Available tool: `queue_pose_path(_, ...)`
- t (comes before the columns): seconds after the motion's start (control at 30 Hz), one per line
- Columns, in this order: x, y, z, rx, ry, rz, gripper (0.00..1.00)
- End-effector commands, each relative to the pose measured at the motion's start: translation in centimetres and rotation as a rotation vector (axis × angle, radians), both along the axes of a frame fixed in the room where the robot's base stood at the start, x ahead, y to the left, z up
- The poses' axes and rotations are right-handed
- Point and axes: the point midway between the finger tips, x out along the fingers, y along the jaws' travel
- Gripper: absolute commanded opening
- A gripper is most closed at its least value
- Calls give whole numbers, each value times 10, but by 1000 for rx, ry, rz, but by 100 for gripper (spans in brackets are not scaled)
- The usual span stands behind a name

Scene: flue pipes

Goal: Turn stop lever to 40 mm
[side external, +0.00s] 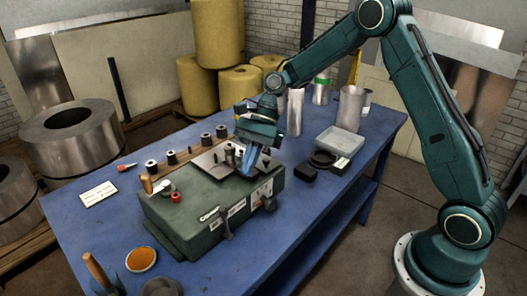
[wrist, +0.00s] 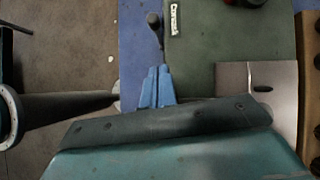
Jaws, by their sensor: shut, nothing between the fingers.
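The green bench machine (side external: 190,222) stands on the blue table, with white label plates on its front. A dark lever (side external: 226,222) with a knob sticks out at its front, beside a nameplate. In the wrist view a dark round-knobbed lever (wrist: 154,22) stands at the machine's edge; it looks like the same one. I cannot read any 40 mm mark. My gripper (side external: 248,160) is above the right part of the machine, pointing down. Its blue fingers (wrist: 155,88) are together and empty, apart from the knobbed lever in the wrist view.
A grey tray (side external: 340,143) and metal cylinders stand to the right.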

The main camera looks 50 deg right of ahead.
Motion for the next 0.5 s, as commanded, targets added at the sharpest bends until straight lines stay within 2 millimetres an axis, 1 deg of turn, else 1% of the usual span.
queue_pose_path(0.03, -2, 6, -7, 2, 3, 2, 0)
queue_pose_path(0.3, -7, 31, -40, 1, 3, 2, 0)
queue_pose_path(0.5, -10, 55, -42, -1, -1, 3, 0)
